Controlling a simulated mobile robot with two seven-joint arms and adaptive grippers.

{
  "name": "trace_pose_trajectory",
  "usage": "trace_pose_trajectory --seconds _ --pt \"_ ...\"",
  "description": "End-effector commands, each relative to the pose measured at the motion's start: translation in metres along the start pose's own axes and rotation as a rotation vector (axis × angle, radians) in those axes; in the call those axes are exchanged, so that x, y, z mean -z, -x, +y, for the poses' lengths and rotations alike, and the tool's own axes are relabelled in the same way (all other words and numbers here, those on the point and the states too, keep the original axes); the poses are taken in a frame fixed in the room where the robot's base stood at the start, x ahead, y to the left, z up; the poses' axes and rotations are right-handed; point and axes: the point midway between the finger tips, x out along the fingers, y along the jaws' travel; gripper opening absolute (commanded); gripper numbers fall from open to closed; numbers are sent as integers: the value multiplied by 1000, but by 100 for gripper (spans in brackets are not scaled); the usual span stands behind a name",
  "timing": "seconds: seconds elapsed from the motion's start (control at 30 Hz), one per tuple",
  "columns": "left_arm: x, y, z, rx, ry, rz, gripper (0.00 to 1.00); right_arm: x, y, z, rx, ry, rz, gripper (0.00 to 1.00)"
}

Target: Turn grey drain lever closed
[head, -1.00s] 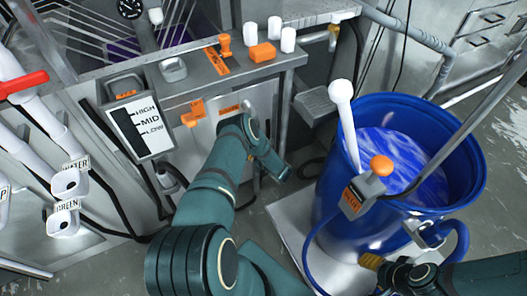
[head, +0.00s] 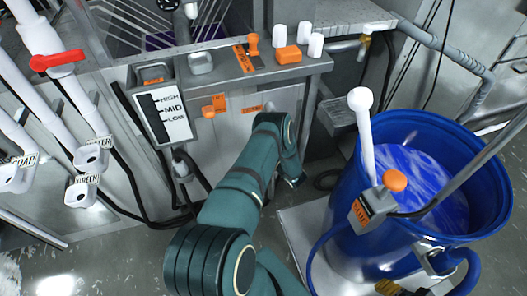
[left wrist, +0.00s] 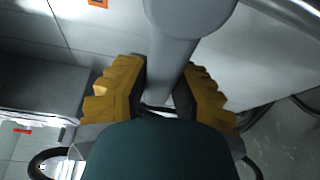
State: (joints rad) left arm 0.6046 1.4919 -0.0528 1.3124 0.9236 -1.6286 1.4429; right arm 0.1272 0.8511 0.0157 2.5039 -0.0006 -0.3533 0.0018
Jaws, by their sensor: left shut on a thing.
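The grey drain lever (left wrist: 176,62) shows in the left wrist view as a smooth grey bar under a rounded end. My left gripper (left wrist: 163,92) has its yellow ridged fingers on both sides of this bar, shut on it. In the head view my left arm reaches to the front of the steel bench, and its gripper (head: 292,180) points down below an orange label. The arm hides the lever there, so its angle cannot be told. My right gripper (head: 390,287) shows only as a bit of yellow finger at the bottom edge.
A blue barrel (head: 345,220) of blue liquid stands right of my left arm, with a white-knobbed rod (head: 364,125). The level gauge (head: 167,117) and labelled white pipes (head: 92,155) are at the left. Black hoses hang beneath the bench (head: 240,85).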

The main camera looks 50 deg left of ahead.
Motion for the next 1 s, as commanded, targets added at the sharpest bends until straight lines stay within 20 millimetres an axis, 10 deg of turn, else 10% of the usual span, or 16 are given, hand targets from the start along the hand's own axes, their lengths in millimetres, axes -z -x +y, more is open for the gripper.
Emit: trace_pose_trajectory --seconds 0.83,0.9,1.0 --pt "1 -3 13 -63 -134 5 0 1 -4 1 0 0 2 57" --pt "0 -3 13 -63 -133 5 45 1 -4 1 0 0 2 57" --pt "0 -2 13 -61 -133 3 57 1 -4 1 0 0 2 57"
